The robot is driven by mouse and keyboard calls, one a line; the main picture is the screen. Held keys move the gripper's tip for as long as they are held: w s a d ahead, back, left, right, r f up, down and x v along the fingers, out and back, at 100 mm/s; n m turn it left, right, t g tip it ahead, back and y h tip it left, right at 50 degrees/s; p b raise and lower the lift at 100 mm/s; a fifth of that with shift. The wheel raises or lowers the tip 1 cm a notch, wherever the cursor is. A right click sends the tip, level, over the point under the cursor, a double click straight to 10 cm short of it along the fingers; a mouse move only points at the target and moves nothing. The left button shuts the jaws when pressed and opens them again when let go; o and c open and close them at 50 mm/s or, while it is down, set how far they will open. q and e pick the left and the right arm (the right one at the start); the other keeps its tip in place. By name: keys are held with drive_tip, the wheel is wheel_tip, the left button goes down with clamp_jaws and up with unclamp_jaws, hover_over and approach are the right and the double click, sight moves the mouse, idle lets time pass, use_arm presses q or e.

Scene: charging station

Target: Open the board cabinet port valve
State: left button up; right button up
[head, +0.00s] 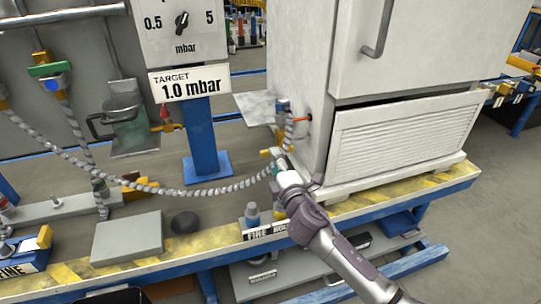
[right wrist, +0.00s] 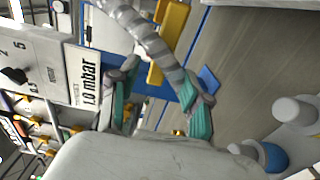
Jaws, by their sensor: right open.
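The white cabinet (head: 395,60) stands on the bench at the right, with a louvred lower panel. On its left side is a port fitting (head: 284,104) with a small orange handle (head: 301,118), likely the port valve. A grey ribbed hose (head: 225,187) runs to this fitting from the left. My right gripper (head: 274,160) is below the fitting, beside the cabinet's lower corner. In the right wrist view its teal-padded fingers (right wrist: 158,107) are apart, with the hose (right wrist: 145,35) passing close to them. I cannot tell whether they touch it. My left gripper is not in view.
A blue post (head: 201,135) carries the 1.0 mbar target sign (head: 190,83) and a dial box (head: 180,28).

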sight(270, 156)
drive_tip(key=shift+b+x, duration=0.4)
drive_tip(key=shift+x, duration=1.9)
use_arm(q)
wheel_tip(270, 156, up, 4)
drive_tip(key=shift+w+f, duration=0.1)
use_arm(e)
clamp_jaws()
